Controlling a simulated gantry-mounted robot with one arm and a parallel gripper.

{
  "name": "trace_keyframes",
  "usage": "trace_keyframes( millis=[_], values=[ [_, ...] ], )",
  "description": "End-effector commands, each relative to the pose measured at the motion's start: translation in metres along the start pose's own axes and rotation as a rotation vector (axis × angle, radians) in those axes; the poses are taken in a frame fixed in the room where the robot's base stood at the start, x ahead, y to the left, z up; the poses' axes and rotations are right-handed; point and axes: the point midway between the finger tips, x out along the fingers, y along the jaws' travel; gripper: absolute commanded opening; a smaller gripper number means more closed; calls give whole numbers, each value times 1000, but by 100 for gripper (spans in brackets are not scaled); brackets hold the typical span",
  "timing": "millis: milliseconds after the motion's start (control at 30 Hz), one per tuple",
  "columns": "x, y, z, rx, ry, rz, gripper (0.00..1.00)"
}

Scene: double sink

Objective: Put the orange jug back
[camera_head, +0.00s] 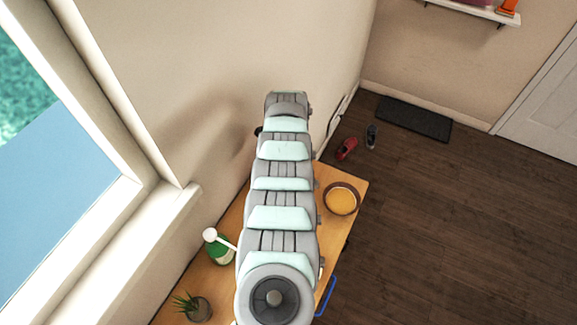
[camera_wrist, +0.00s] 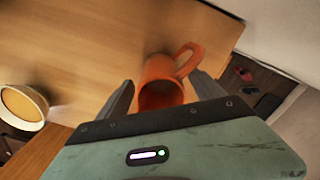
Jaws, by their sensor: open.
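The orange jug (camera_wrist: 162,77) stands out in the wrist view, between the two fingers of my gripper (camera_wrist: 164,90). Its open mouth faces the wrist camera, and its looped handle points to the upper right, near the right finger. My gripper is open, with one finger on each side of the jug. I cannot tell whether either finger touches it. The jug appears against the wooden counter (camera_wrist: 75,45). In the head view my arm covers the middle of the counter, and neither the jug nor my fingers can be made out there.
A bowl with a yellow inside (camera_head: 341,200) is right of my arm; it also shows in the wrist view (camera_wrist: 22,106). A green bottle with a white top (camera_head: 218,250) and a potted plant (camera_head: 197,309) are on the left. A wall and window border the counter's left side.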

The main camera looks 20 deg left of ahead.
Motion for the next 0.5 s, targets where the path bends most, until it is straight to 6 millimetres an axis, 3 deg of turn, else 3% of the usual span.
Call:
trace_keyframes(
  millis=[33, 500],
  values=[
    [-15, -1, -1, 1, 0, -1, 77],
    [-74, -2, -1, 1, 2, -5, 77]
  ],
)
